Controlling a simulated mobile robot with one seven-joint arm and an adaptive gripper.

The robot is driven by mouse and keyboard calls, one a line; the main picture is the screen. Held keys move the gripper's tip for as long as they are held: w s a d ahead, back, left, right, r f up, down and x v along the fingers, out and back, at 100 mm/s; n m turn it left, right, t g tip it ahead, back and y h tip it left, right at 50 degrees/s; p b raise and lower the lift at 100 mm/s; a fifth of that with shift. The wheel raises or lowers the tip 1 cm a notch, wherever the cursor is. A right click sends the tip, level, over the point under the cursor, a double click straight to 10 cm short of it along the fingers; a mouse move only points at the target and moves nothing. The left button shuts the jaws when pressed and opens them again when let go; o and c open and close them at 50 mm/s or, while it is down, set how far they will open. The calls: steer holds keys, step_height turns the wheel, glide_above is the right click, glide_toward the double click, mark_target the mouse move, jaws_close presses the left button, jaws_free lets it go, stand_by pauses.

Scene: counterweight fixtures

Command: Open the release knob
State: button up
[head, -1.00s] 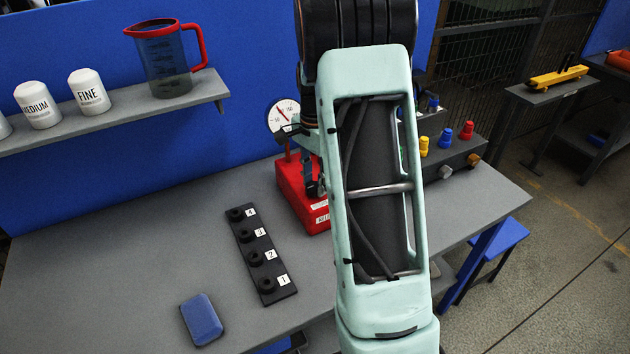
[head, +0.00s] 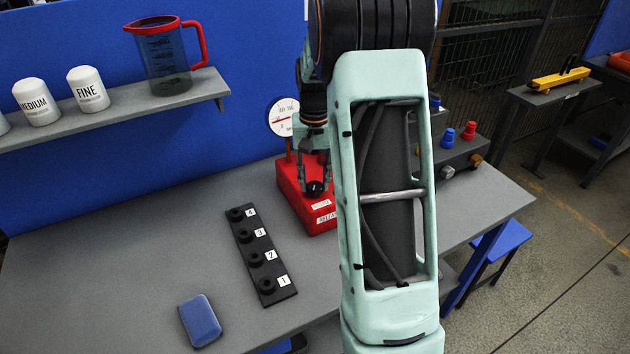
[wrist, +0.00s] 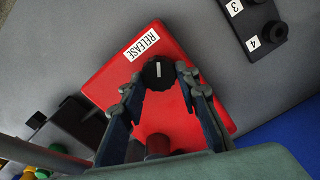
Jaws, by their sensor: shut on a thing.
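The release knob (wrist: 158,73) is black and round with a white pointer line. It sits on top of a red box (wrist: 105,88) beside a white RELEASE label (wrist: 140,44). My gripper (wrist: 159,77) is shut on the knob, one fingertip on each side. The head view also shows my gripper (head: 316,178) at the knob. A round dial gauge (head: 281,112) stands at the back of the box.
A black strip (head: 262,255) with several numbered posts lies left of the box. A blue pad (head: 201,320) lies near the front edge. A grey block (head: 462,152) with coloured knobs is on the right. A shelf (head: 120,112) with a jug is at back left.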

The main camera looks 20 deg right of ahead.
mark_target(313, 184)
steer(key=n, duration=0.3)
steer(key=shift+n, duration=0.3)
steer(key=shift+a+n, duration=0.1)
steer(key=shift+n, duration=1.7)
steer(key=o, duration=1.2)
steer(key=shift+c, duration=0.2)
step_height(313, 184, up, 12)
